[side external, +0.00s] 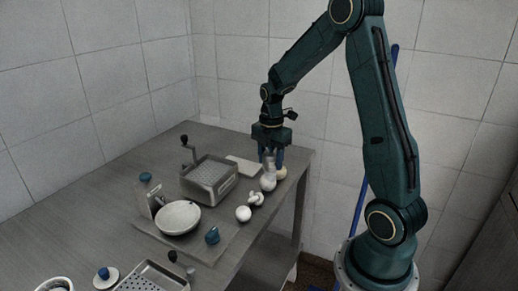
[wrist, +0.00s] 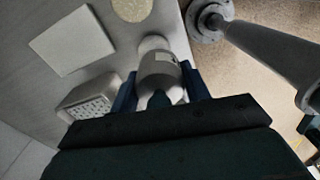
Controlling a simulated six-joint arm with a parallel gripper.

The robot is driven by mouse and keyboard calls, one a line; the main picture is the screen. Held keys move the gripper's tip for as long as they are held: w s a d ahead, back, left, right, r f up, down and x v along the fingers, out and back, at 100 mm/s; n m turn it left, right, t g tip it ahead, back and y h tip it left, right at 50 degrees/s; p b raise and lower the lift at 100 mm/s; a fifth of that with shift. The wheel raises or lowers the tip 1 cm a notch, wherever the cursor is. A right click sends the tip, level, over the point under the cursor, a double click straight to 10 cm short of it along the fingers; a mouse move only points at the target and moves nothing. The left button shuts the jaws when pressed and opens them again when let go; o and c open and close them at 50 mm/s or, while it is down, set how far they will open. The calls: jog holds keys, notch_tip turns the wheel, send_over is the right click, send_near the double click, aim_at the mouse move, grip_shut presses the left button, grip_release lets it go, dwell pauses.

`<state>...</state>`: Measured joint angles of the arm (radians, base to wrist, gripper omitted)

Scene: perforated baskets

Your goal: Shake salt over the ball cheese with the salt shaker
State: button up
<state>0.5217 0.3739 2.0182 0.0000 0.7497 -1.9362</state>
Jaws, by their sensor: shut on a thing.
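My gripper (side external: 271,158) points down at the far right corner of the table, its fingers shut on the salt shaker. The shaker (side external: 268,180) is a grey and white bottle shape hanging between the fingers. In the wrist view it (wrist: 160,72) has a grey body with a pale rounded far end. A pale yellowish round thing (side external: 281,173), probably the ball cheese, sits close beside the shaker. A speckled pale round thing (wrist: 132,8), cut by the top edge of the wrist view, may be the same cheese. I cannot tell whether shaker and cheese touch.
A perforated metal box with a crank (side external: 209,180) and a flat white board (side external: 244,166) stand left of the gripper. A white ball (side external: 243,214) and a small white lumpy thing (side external: 256,198) lie nearer. A pale bowl (side external: 178,217) stands on the left. The table edge is close by.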

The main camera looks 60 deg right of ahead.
jog(key=shift+s, duration=0.35)
jog(key=shift+w, duration=0.15)
jog(key=shift+w+d, duration=0.2)
jog(key=shift+w, duration=1.25)
jog(key=shift+s+a, duration=0.15)
jog(key=shift+s, duration=0.65)
jog(key=shift+s+a, duration=0.1)
jog(key=shift+s, duration=0.7)
jog(key=shift+w, duration=0.1)
jog(key=shift+w+d, duration=0.15)
jog(key=shift+w, duration=0.6)
jog(key=shift+w+d, duration=0.1)
jog(key=shift+w, duration=0.65)
jog(key=shift+s, duration=0.1)
